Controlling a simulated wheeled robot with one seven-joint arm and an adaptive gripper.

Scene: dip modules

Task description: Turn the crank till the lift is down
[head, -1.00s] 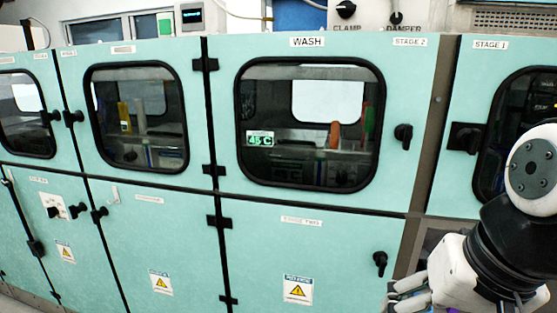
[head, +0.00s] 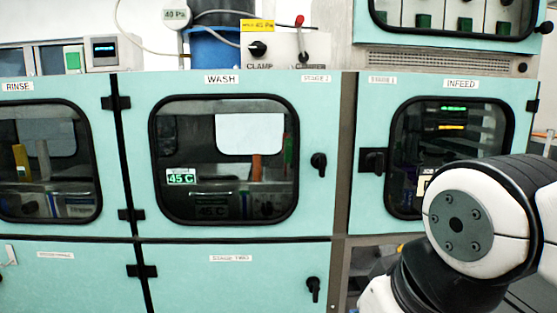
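I cannot make out a crank or a lift for certain in the head view. The INFEED door (head: 447,150) stands at the right with a dark window, and green and yellow lights show behind the glass. A black handle (head: 373,161) sits on its left side. My arm fills the lower right and hides the area below that door. My gripper is not in view.
The WASH door (head: 225,160) is shut, with a 45 C display (head: 181,177) in its window. A control box (head: 287,48) with a CLAMP knob and a red-tipped DAMPER lever stands on top.

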